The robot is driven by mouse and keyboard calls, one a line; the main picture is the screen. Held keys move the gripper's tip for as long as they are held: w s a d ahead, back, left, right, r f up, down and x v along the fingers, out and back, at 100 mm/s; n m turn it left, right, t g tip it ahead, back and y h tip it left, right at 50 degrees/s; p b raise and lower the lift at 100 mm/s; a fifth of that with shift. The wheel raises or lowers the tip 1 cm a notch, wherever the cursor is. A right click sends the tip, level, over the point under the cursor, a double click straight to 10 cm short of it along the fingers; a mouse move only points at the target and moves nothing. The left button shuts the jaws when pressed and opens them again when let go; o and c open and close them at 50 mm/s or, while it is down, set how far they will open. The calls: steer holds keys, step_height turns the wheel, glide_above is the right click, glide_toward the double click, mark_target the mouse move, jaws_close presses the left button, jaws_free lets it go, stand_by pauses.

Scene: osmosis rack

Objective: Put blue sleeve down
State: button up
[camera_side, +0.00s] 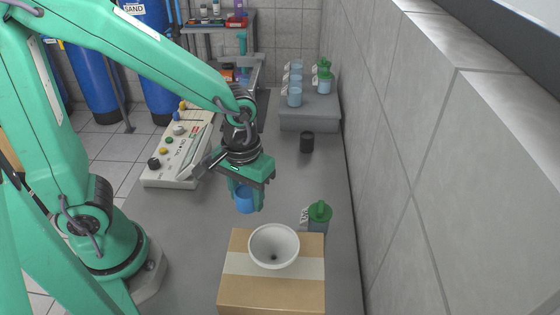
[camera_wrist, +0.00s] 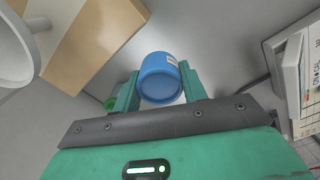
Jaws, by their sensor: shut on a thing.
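The blue sleeve (camera_side: 244,200) is a short blue cylinder held between the green fingers of my gripper (camera_side: 246,197), above the grey bench (camera_side: 180,240). In the wrist view the blue sleeve (camera_wrist: 160,76) sits between the two fingertips of my gripper (camera_wrist: 160,88), with a pale label near its upper edge. My gripper is shut on it. In the side view it hangs behind the cardboard box. I cannot tell its exact height above the bench.
A white funnel (camera_side: 274,246) stands on a cardboard box (camera_side: 270,290). A green-capped bottle (camera_side: 318,216) is right of my gripper, and a black cylinder (camera_side: 307,142) stands farther back. A control panel (camera_side: 180,150) is at left.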

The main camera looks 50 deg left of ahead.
steer(key=w+d, duration=0.3)
steer(key=w, duration=0.4)
steer(key=w+d+m, duration=0.1)
steer(key=w+d, duration=0.2)
steer(key=w, duration=0.3)
steer(key=shift+w, duration=0.4)
steer(key=shift+a, duration=0.1)
glide_above(306, 186)
step_height(306, 186, down, 7)
steer(key=shift+r, duration=0.1)
steer(key=shift+f, duration=2)
steer(key=shift+f, duration=0.1)
steer(key=o, duration=0.9)
steer(key=shift+o, duration=0.2)
